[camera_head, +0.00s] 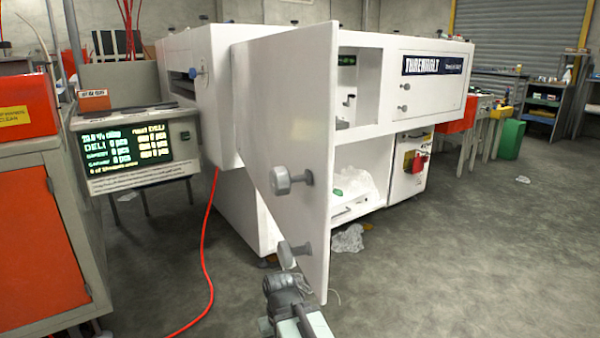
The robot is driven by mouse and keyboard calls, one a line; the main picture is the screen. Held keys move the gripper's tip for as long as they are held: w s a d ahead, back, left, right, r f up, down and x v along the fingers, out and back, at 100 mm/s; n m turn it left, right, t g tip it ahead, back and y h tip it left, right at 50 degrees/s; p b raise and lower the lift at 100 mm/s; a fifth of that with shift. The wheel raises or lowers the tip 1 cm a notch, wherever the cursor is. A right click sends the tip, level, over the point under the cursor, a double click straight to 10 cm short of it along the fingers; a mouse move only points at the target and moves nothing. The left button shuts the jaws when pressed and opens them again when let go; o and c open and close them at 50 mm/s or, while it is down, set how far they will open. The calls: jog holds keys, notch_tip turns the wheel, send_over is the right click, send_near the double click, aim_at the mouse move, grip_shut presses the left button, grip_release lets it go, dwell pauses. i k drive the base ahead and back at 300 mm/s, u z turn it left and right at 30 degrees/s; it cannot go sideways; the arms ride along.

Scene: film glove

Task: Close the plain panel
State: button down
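The plain panel (285,130) is a white door swung open toward me from the big white machine. It has no lettering. Two grey knobs stick out of its face, an upper knob (284,181) and a lower knob (287,256). My gripper (278,279) is at the bottom centre, just below the lower knob and in front of the panel's lower edge. I cannot tell whether it touches the knob, and its fingers are too small and foreshortened to show their opening.
The white machine (425,107) has a lettered panel shut at right and an open bay behind the door with clear plastic (352,182) inside. A display (130,150) and orange cabinet (40,240) stand left. A red cable (207,240) crosses the floor.

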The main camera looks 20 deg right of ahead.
aim_at(284, 84)
jog(key=k, duration=0.7)
jog(key=u, duration=1.9)
jog(key=i, duration=0.25)
jog(key=u, duration=0.3)
